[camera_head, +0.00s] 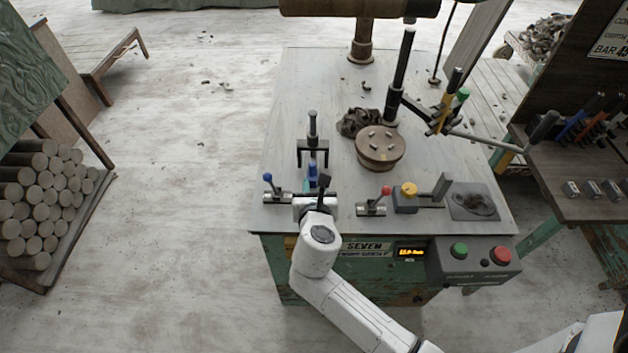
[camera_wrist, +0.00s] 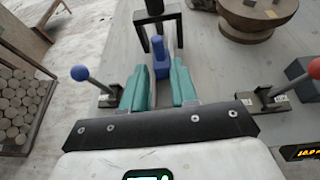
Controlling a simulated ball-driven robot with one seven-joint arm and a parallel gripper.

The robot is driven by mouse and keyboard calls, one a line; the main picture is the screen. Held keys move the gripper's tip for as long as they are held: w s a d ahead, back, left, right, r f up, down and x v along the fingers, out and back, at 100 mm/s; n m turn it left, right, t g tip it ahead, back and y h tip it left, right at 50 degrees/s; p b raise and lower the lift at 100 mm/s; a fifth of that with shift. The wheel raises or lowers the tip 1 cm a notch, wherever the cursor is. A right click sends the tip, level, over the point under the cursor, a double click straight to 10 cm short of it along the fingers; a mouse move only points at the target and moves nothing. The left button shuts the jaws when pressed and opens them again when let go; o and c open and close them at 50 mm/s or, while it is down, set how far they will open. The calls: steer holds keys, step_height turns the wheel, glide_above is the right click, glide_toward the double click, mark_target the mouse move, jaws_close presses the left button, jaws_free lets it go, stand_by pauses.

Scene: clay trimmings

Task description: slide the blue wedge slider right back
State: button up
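The blue wedge slider (camera_head: 312,171) sits on the bench top under the dark upright clamp frame (camera_head: 312,147). It also shows in the wrist view (camera_wrist: 161,62), with its near end between my teal fingertips. My gripper (camera_wrist: 158,76) is open, with one finger on each side of the slider's near end. Whether either finger touches it I cannot tell. In the head view my white wrist and dark gripper hide the near side of the slider.
A blue-knobbed lever (camera_head: 268,178) stands left of my gripper and a red-knobbed lever (camera_head: 386,191) stands right. The bench top (camera_head: 290,90) is clear at the back left.

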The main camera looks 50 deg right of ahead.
mark_target(314, 171)
steer(key=s+a+n+t, duration=0.1)
steer(key=s, duration=0.1)
steer(key=s+a+n+t+y, duration=0.1)
steer(key=s, duration=0.2)
steer(key=s+n+t+y, duration=0.1)
steer(key=s, duration=0.2)
steer(key=shift+s+a, duration=0.2)
steer(key=shift+a, duration=0.2)
jaws_close()
steer(key=x, duration=0.8)
steer(key=r+p+x, duration=0.1)
steer(key=x, duration=0.4)
steer(key=shift+w, duration=0.2)
steer(key=shift+w+d, duration=0.2)
steer(key=shift+w, duration=0.05)
steer(key=shift+w+d+p, duration=0.3)
steer(key=shift+w+d, duration=0.7)
steer(key=shift+d, duration=0.25)
